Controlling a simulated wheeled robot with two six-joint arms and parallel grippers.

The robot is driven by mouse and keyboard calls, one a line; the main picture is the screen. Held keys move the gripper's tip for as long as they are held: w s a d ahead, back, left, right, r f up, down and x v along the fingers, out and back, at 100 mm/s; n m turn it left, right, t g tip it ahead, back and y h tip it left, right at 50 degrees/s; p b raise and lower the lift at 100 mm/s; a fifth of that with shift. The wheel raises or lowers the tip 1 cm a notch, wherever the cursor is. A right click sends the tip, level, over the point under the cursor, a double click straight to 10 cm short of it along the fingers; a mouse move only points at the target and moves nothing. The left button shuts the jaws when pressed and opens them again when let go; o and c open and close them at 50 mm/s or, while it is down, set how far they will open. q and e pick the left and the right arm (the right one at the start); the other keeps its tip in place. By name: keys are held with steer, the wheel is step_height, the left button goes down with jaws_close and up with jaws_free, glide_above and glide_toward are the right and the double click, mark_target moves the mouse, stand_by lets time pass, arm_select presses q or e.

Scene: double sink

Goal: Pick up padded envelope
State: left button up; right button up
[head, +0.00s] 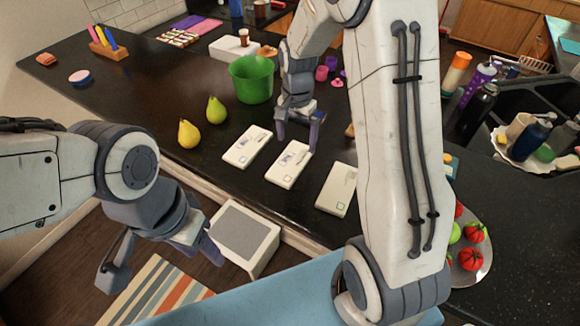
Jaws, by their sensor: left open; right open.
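Three pale, flat, envelope-like items lie in a row on the dark counter: a left one (245,148), a middle one (284,171) and a right one (336,192). I cannot tell which is the padded envelope. My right gripper (298,145) is open and points down at the far end of the middle item, its fingers to either side. I cannot tell whether it touches the item. My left gripper (160,272) is open and empty, in front of the counter above the floor.
Two pears (189,134) and a green bucket (252,79) stand left of and behind the envelopes. A plate of tomatoes (473,233) is at right, partly behind my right arm. A sink with bottles (479,103) is at far right. A white step stool (242,237) stands below the counter.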

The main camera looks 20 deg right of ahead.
mark_target(295, 156)
steer(key=f+b, duration=0.4)
steer(key=f, duration=0.1)
steer(key=shift+s+a, duration=0.25)
steer(key=shift+s, duration=0.05)
steer(key=shift+r, duration=0.1)
steer(key=c, duration=1)
